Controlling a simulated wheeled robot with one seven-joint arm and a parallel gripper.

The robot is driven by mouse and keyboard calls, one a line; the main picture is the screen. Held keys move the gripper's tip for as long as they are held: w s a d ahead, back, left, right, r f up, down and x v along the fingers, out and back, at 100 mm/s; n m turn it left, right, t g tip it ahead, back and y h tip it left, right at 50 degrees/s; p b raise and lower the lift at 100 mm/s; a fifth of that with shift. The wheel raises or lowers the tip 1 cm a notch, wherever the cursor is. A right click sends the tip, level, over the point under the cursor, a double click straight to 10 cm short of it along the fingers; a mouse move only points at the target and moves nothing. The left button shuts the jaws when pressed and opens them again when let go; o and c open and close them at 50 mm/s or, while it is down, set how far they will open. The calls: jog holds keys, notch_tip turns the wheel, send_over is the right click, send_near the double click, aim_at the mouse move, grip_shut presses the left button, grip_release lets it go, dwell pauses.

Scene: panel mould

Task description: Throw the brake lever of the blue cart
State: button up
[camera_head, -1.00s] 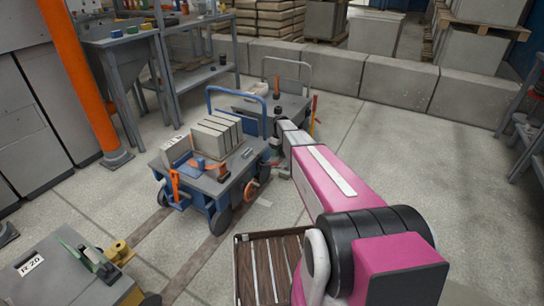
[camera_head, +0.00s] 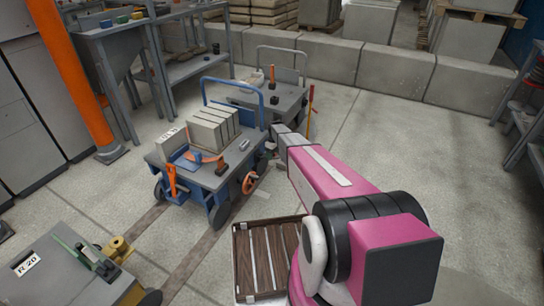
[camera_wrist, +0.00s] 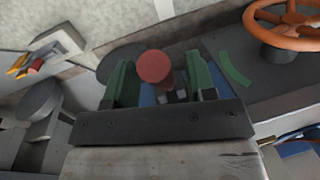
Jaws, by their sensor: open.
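The blue cart (camera_head: 228,172) stands left of centre in the head view, with grey blocks on its deck and an orange handwheel (camera_head: 249,183) on its near right side. My arm reaches to its right end, where my gripper is mostly hidden. In the wrist view, my gripper (camera_wrist: 162,78) is open, with its green fingers apart. A round red knob (camera_wrist: 155,67) shows in the gap between them, perhaps the end of the brake lever. I cannot tell how deep it sits between the fingers. The handwheel also shows in the wrist view (camera_wrist: 285,28), at upper right.
A grey cart (camera_head: 285,98) stands close behind the blue one. A grey unit marked R 20 (camera_head: 60,285) is at lower left. An orange post (camera_head: 75,80) and a metal table (camera_head: 115,42) stand at the left. Open floor lies to the right.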

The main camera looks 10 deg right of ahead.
jog(key=shift+f, duration=0.25)
grip_shut()
